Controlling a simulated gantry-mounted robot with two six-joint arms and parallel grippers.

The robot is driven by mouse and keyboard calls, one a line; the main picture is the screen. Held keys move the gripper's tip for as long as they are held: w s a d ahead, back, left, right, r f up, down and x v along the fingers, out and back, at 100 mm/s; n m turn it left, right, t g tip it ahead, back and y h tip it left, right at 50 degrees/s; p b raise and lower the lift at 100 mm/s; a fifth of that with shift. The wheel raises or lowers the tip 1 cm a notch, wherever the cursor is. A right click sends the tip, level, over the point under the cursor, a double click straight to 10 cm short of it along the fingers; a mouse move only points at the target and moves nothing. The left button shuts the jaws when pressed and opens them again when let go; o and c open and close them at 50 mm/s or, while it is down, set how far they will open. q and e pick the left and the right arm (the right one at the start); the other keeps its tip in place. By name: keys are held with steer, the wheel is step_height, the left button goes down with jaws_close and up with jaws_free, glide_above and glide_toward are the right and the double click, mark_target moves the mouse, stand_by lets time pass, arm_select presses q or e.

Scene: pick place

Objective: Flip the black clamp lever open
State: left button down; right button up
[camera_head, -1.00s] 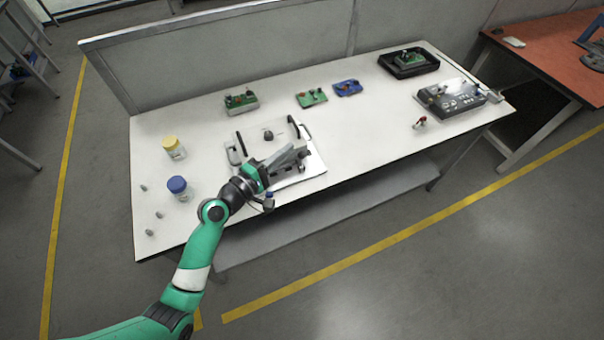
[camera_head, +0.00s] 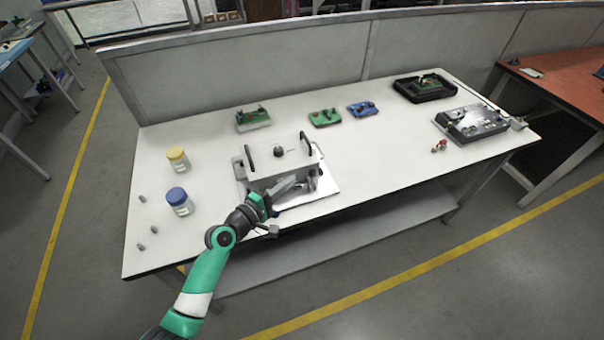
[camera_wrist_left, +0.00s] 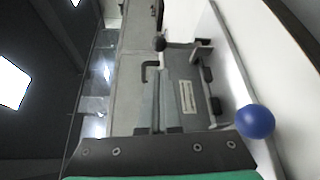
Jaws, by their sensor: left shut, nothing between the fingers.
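A pale clamping fixture (camera_head: 325,184) stands at the front middle of the table. It has two upright black handles (camera_head: 250,158) and a black knob (camera_head: 279,151) on top. My left gripper (camera_head: 297,184) is shut and empty at the fixture's front side. In the left wrist view the fixture (camera_wrist_left: 186,70) lies ahead of the fingers, with a black handle (camera_wrist_left: 148,70) and a black knob (camera_wrist_left: 160,43) beyond. A blue ball (camera_wrist_left: 255,122) shows to the right of the fingers there. I cannot tell which black part is the clamp lever, or whether my fingers touch it. My right gripper is not in view.
A yellow-lidded jar (camera_head: 178,160) and a blue-lidded jar (camera_head: 179,201) stand left of the fixture. Circuit boards (camera_head: 325,117) lie behind it. A black tray (camera_head: 425,88) and a grey device (camera_head: 471,123) are at the right. The table between fixture and device is mostly clear.

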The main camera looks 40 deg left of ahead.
mark_target(311, 176)
arm_select(q)
steer(key=w, duration=0.2)
steer(key=w+b, duration=0.1)
steer(key=w, duration=0.1)
steer(key=w+b, duration=0.1)
steer(key=shift+w+a+f, duration=0.3)
steer(key=shift+w+f, duration=0.05)
steer(key=shift+w, duration=0.35)
steer(key=shift+s+d+f+m+t+b, duration=0.1)
steer(key=shift+d+f+m+t+b, duration=0.25)
steer(key=shift+b, duration=0.75)
steer(key=shift+s+d+r+m+p, duration=0.25)
steer(key=shift+d+r+p, duration=0.1)
steer(key=shift+r+p, duration=0.25)
steer(key=shift+s+d+f, duration=0.1)
steer(key=shift+f, duration=0.05)
